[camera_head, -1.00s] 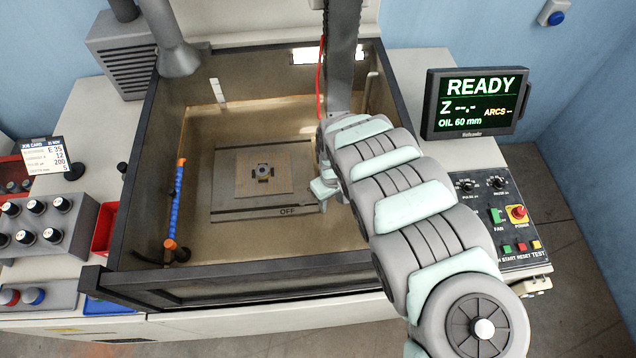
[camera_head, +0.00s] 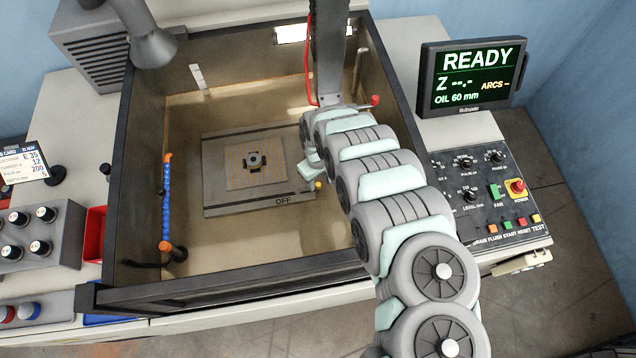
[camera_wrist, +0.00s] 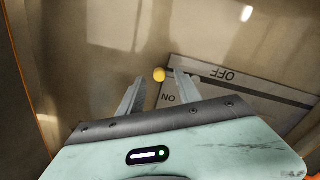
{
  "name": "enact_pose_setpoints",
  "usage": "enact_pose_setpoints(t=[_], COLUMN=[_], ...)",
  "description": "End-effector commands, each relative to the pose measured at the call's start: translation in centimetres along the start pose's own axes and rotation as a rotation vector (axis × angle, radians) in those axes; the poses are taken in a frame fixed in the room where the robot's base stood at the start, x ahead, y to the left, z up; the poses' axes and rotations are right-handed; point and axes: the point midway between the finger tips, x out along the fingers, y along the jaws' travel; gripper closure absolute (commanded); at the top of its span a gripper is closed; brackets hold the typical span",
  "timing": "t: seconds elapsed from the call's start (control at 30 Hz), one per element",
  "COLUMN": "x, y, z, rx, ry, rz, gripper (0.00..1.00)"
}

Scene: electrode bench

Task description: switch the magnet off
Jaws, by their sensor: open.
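The magnet plate (camera_head: 215,195) lies flat on the tank floor, with a square workpiece (camera_head: 240,180) and a small dark part on top. Its front strip reads OFF; the wrist view shows the OFF marking (camera_wrist: 229,75) and the ON marking (camera_wrist: 168,98). A yellow knob (camera_head: 318,185) sits at the plate's right front corner; in the wrist view the knob (camera_wrist: 159,74) is nearer ON than OFF. My gripper (camera_wrist: 160,77) is open, its fingertips on either side of the knob. I cannot tell whether they touch it. In the head view my gripper (camera_head: 313,176) is partly hidden by my arm.
Dark tank walls (camera_head: 240,285) enclose the plate. A blue jointed hose (camera_head: 166,205) stands at the left wall and a red-tipped handle (camera_head: 375,101) at the right. The screen (camera_head: 474,75) reads READY. The tank floor left of the plate is clear.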

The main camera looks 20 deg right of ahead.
Motion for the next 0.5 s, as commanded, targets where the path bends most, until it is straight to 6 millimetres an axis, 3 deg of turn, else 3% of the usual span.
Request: enact_pose_setpoints(t=[0.2,0.5], x=[2.2,3.3], y=[-0.1,0.0], z=[0.0,0.0], rx=[0.001,0.001], ry=[0.0,0.0], rz=[-0.003,0.0], gripper=[0.59,0.59])
